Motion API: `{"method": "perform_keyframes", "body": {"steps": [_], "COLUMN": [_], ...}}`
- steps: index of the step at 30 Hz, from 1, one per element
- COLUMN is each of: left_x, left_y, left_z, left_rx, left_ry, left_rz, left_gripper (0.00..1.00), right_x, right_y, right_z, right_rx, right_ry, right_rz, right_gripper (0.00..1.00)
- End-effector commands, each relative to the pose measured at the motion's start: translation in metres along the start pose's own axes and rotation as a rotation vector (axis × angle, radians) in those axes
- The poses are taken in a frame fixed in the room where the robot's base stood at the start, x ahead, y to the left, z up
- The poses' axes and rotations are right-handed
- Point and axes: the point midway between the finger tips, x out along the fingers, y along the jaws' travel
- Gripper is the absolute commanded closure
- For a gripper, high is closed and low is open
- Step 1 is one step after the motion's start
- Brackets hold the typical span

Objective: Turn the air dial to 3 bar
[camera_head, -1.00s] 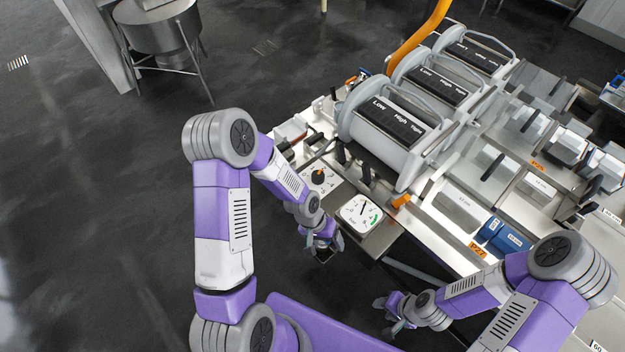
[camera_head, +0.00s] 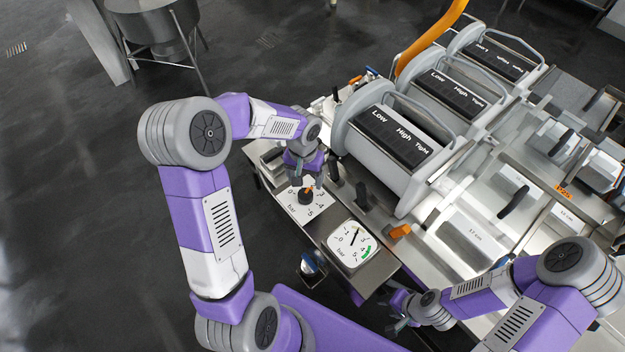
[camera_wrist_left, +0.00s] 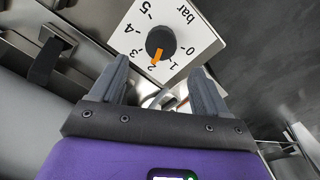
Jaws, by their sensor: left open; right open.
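The air dial is a black round knob (camera_head: 306,196) with an orange pointer on a white plate (camera_head: 291,207) marked 0 to 5 bar. In the left wrist view the knob (camera_wrist_left: 159,40) lies just beyond the fingertips, with its pointer at about the 2. My left gripper (camera_head: 304,180) is right over the plate. Its two fingers (camera_wrist_left: 162,75) are open and spread on either side below the knob, with nothing between them. My right gripper (camera_head: 392,318) is low at the panel's near side, away from the dial; its fingers are small here, and it is open.
A white bar gauge (camera_head: 352,243) with a dark needle and a green band sits beside the dial plate. Dark levers (camera_head: 362,196) stand behind it. Grey press drums (camera_head: 392,140) rise to the right. Dark floor (camera_head: 90,230) lies open at left.

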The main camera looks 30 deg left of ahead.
Motion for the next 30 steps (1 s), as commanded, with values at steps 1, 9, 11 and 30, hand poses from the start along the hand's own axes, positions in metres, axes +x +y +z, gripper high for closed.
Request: {"method": "perform_keyframes", "body": {"steps": [1,9,11,30], "left_x": [0.009,0.053,0.060,0.070], "left_y": [0.000,0.000,0.000,0.000], "left_z": [0.001,0.001,0.001,0.001], "left_rx": [0.000,0.001,0.000,0.000], "left_ry": [-0.005,-0.004,-0.003,-0.001], "left_rz": [0.000,0.001,0.002,0.002], "left_gripper": [0.25,0.25,0.25,0.55], "right_x": [0.004,0.020,0.022,0.025], "right_y": [0.002,0.008,0.009,0.009], "right_z": [0.000,0.000,0.000,-0.001], "right_rx": [0.000,0.001,0.001,0.001], "right_ry": [-0.001,-0.002,-0.001,-0.001], "right_rz": [0.000,0.000,0.000,0.000], "right_gripper": [0.57,0.57,0.57,0.57]}}
